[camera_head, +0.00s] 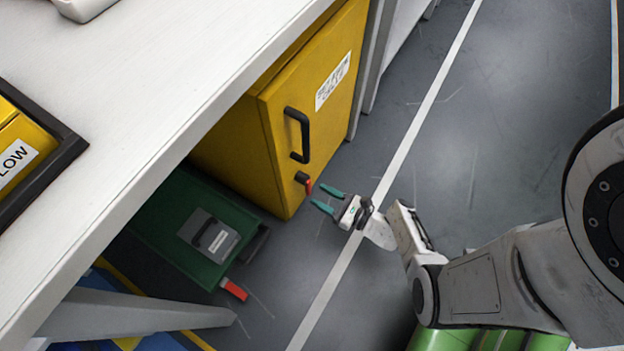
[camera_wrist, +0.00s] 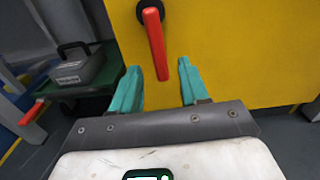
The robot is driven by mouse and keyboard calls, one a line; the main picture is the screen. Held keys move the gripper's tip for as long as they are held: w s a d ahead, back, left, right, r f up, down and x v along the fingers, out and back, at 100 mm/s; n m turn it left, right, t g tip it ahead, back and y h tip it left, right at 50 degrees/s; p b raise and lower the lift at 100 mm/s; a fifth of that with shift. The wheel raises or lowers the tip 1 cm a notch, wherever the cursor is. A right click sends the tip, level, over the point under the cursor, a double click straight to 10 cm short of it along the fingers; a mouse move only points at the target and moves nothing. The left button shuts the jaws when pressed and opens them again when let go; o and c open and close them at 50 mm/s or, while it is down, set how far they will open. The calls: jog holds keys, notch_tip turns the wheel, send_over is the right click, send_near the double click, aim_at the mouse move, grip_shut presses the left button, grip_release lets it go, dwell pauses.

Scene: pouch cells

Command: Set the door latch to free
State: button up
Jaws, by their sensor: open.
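The door latch (camera_head: 304,182) is a small red lever on a dark round hub, low on the front of the yellow cabinet door (camera_head: 330,110). In the wrist view the red latch lever (camera_wrist: 155,44) hangs down from its hub, tilted slightly. My gripper (camera_head: 321,198) is open and empty, just in front of the door near the latch. In the wrist view its teal fingertips (camera_wrist: 160,72) are apart, with the lever's lower end showing between and just beyond them. I cannot tell if either finger touches it. The door looks shut.
A black door handle (camera_head: 297,134) sits above the latch. A green cart (camera_head: 180,220) with a grey case (camera_head: 210,235) and a red-tipped part (camera_head: 234,290) stands left of the cabinet. A white table (camera_head: 130,80) overhangs the left.

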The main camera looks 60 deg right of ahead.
jog(key=shift+s, duration=2.75)
